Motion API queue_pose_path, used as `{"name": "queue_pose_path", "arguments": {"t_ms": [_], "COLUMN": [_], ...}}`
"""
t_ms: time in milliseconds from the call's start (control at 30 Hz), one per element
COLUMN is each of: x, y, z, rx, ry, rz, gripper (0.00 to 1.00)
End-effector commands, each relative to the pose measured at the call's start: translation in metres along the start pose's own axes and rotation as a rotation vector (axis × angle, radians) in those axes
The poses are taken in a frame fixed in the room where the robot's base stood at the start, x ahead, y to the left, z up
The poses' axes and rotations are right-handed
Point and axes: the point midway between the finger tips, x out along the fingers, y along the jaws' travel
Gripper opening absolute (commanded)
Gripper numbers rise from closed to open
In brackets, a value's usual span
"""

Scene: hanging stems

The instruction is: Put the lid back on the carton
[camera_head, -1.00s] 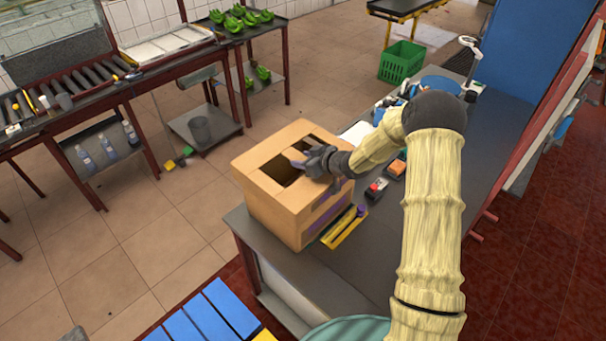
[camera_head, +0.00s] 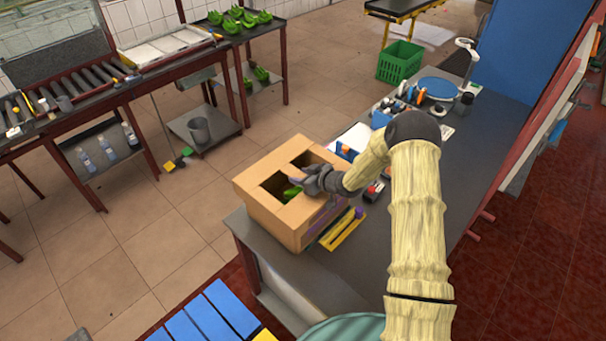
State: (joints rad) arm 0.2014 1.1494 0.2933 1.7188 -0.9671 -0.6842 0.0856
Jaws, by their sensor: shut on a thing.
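The brown cardboard carton (camera_head: 277,226) stands at the near left corner of the grey workbench. Its lid (camera_head: 255,183), also brown, with two large dark openings, sits over the carton's top. Green produce (camera_head: 291,192) shows through the nearer opening. My gripper (camera_head: 296,178) is over the middle of the lid and shut on it, by the strip between the openings as far as I can tell. My gripper and wrist hide the lid's right part. I cannot tell whether the lid is fully seated.
A yellow tray (camera_head: 341,232) lies close against the carton's right side. Small tools and boxes clutter the bench behind it, near a blue round thing (camera_head: 440,88). The bench surface (camera_head: 400,235) at right is mostly clear. A blue slatted surface (camera_head: 212,315) is at the lower left.

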Motion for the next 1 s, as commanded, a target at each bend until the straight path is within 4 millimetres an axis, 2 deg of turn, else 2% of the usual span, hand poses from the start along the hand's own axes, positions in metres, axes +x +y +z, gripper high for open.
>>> {"name": "queue_pose_path", "arguments": {"t_ms": [767,800,900,1000], "x": [0.004,0.004,0.004,0.004], "y": [0.003,0.002,0.002,0.002], "z": [0.010,0.011,0.011,0.011], "rx": [0.001,0.002,0.002,0.002], "ry": [0.003,0.000,0.000,0.000], "rz": [0.004,0.003,0.003,0.003], "gripper": [0.07,0.43,0.62,0.62]}}
